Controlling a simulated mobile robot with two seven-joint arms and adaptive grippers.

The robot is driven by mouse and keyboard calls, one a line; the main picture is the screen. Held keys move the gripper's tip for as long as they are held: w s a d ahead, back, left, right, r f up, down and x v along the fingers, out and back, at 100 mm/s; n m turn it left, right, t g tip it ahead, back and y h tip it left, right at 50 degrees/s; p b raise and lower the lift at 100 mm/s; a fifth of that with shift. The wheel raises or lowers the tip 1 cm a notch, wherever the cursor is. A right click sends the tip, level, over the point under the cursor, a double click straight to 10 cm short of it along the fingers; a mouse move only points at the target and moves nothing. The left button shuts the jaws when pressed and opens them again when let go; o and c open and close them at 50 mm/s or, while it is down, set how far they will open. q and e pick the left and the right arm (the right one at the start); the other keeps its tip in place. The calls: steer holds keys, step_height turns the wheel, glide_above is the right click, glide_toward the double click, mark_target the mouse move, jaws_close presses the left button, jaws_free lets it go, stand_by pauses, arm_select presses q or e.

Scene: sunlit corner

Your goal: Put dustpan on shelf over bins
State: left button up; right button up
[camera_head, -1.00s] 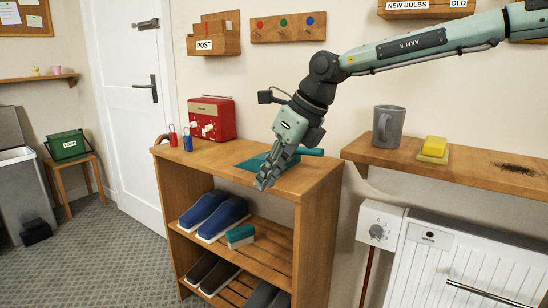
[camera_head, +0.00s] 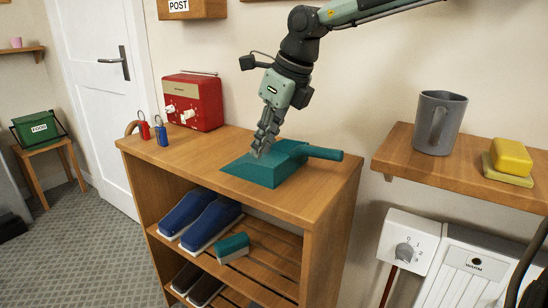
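The teal dustpan (camera_head: 252,171) lies flat on top of the wooden shoe rack (camera_head: 215,150), its handle (camera_head: 320,152) pointing right. My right gripper (camera_head: 262,150) comes down from above, with its fingertips over or at the dustpan's pan. The fingers look close together, but whether they are shut or touch the dustpan is unclear. A wooden wall shelf (camera_head: 20,51) with a small pink cup (camera_head: 16,43) is at the far left, cut off by the picture edge. My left gripper is not in view.
A red radio (camera_head: 196,104) and two small padlock-like items, red (camera_head: 144,130) and blue (camera_head: 161,137), stand on the rack's left. A mug (camera_head: 438,122) and yellow sponge (camera_head: 511,157) sit on the right wall shelf (camera_head: 400,160). A green box (camera_head: 38,128) is on a stool.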

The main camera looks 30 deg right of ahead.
mark_target(255, 164)
steer(key=x, duration=0.5)
steer(key=shift+s+f+p, duration=0.1)
steer(key=shift+f+p, duration=0.2)
steer(key=shift+f, duration=0.15)
steer(key=shift+w+f, duration=0.2)
steer(key=shift+f, duration=0.2)
jaws_close()
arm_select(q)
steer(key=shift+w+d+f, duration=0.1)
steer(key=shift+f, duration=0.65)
